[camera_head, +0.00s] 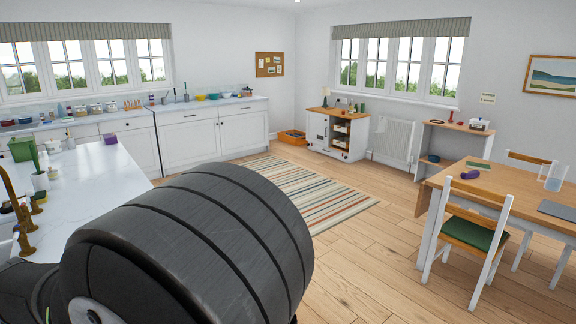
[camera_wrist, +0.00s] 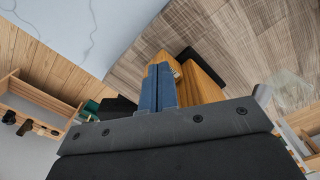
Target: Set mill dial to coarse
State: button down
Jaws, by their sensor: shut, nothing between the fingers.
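My gripper (camera_wrist: 160,72) shows in the wrist view with its two blue fingers pressed together and nothing between them. It is hidden in the head view, where a dark part of my arm fills the foreground. I cannot make out the mill or its dial for sure in either view. Just beyond the fingers, in the wrist view, is an orange-brown wooden item (camera_wrist: 203,78) with a dark part; I cannot tell what it is or whether the fingers touch it.
A wooden table (camera_head: 520,195) and chair (camera_head: 470,230) stand at right. The floor by the striped rug (camera_head: 290,190) is clear.

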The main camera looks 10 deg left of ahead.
jog(key=shift+d, duration=0.3)
jog(key=shift+s, duration=0.15)
dwell(0.6)
jog(key=shift+s+a+r, duration=0.1)
jog(key=shift+a, duration=0.25)
notch_tip(320, 180, up, 6)
jog(key=shift+f, duration=0.1)
dwell(0.4)
jog(key=c, duration=2.1)
grip_release()
